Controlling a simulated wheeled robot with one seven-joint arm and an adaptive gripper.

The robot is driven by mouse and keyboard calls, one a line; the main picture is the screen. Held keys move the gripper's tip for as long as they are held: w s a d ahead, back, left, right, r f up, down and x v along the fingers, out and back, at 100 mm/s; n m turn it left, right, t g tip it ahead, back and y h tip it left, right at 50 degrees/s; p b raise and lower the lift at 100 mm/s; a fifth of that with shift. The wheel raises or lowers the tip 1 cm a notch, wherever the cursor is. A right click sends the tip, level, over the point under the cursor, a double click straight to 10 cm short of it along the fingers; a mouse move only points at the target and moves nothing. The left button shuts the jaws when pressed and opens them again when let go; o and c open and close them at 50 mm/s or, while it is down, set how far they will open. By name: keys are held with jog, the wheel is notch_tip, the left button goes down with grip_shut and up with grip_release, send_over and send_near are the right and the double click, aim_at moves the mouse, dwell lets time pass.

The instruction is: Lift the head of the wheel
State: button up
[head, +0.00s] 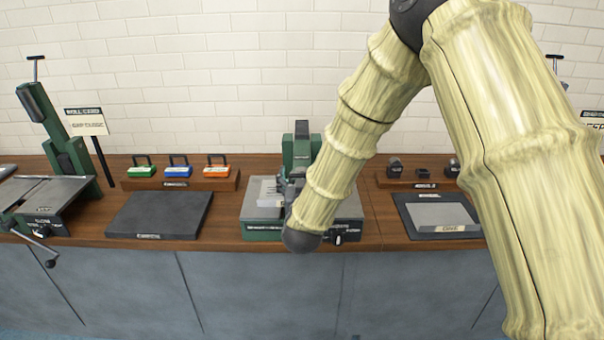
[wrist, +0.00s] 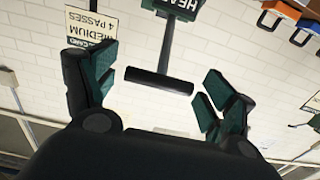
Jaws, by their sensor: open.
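A black T-shaped handle (wrist: 160,80) on a stem shows in the wrist view. A dark green plate (wrist: 180,6), cut off by the top edge, bears lettering that starts "HEA". My gripper (wrist: 160,72) is open, its two fingers spread left and right of the handle's bar. I cannot tell whether either finger touches it. In the head view, a green machine (head: 301,148) stands at the middle of the bench, partly covered by my arm. Its wheel and the handle cannot be made out there.
In the head view, a green machine with a tilted column (head: 55,125) stands at the left. Coloured blocks (head: 178,171) sit on a wooden rack (head: 216,182). Dark plates (head: 160,215) lie on the wooden bench. A card (wrist: 92,35) shows upside down in the wrist view.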

jog(key=shift+w, duration=0.3)
jog(key=shift+c, duration=0.2)
jog(key=c, duration=1.4)
jog(key=shift+r, duration=0.15)
